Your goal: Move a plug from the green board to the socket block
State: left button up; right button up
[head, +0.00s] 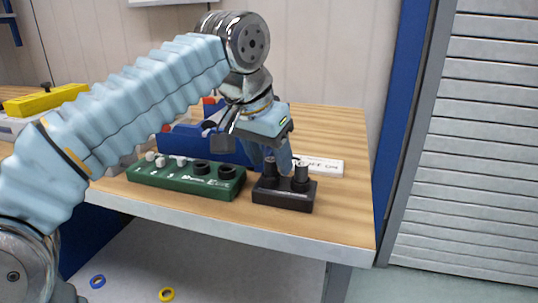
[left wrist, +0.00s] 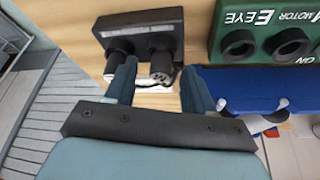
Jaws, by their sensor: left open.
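The black socket block (head: 283,202) stands near the table's front right edge with two upright black plugs (head: 301,177) in it. It also shows in the left wrist view (left wrist: 140,22). The green board (head: 185,182) lies to its left, with small white pegs at its left and two black ring-shaped sockets (head: 227,171) at its right; its lettered end shows in the left wrist view (left wrist: 265,20). My left gripper (head: 282,157) is open and points down over the block. In the left wrist view its fingers (left wrist: 160,88) stand apart, with one plug showing between them. Contact cannot be told. My right gripper is not in view.
A blue bin (head: 185,140) stands behind the green board. A white lettered strip (head: 325,167) lies behind the block. A yellow item (head: 45,100) is at the far left. Blue and yellow rings (head: 167,294) lie below. The table's right end is clear.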

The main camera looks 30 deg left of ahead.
pick_arm(q)
jog(key=p+v, duration=0.3)
jog(key=v, duration=1)
jog(key=shift+r, duration=0.35)
